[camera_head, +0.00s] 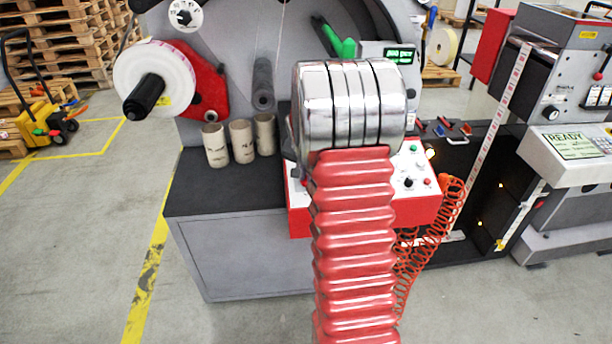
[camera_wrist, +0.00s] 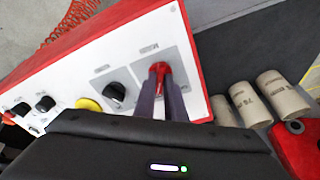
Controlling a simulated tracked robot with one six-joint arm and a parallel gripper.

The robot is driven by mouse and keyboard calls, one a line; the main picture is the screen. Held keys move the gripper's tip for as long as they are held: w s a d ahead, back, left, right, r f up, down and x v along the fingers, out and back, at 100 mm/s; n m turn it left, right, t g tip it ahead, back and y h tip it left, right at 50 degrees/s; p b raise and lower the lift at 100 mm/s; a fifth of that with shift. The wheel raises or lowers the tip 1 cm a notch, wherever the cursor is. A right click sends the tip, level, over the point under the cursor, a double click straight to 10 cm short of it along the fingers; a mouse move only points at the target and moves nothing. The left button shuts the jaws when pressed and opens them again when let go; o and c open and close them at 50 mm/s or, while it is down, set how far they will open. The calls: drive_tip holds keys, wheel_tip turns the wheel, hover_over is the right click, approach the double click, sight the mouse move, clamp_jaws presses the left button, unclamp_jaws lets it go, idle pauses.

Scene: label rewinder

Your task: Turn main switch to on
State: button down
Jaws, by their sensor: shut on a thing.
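The red main switch (camera_wrist: 160,67) sits on a grey plate of the white control panel (camera_wrist: 75,70) in the wrist view. My gripper (camera_wrist: 161,82) has its two dark fingers on either side of this red knob and is shut on it. The fingers cover part of the knob, and I cannot tell which position it points to. In the head view my arm hides the gripper and the switch; part of the red and white control box (camera_head: 408,208) shows to the right of the arm.
A black knob (camera_wrist: 114,92) and a yellow button (camera_wrist: 88,104) are close to my gripper on the panel. Several cardboard cores (camera_head: 241,141) stand on the dark machine top (camera_head: 205,190). A coiled orange hose (camera_head: 428,245) hangs right of my arm. Open floor lies at left.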

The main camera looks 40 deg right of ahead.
drive_tip(key=c, duration=2.1)
unclamp_jaws()
drive_tip(key=shift+w+a, duration=0.15)
drive_tip(key=shift+a, duration=0.05)
drive_tip(key=shift+o, duration=1.4)
drive_tip(key=shift+d, duration=0.1)
drive_tip(key=shift+r, duration=0.1)
drive_tip(key=v, duration=1.3)
drive_tip(key=shift+r, duration=0.2)
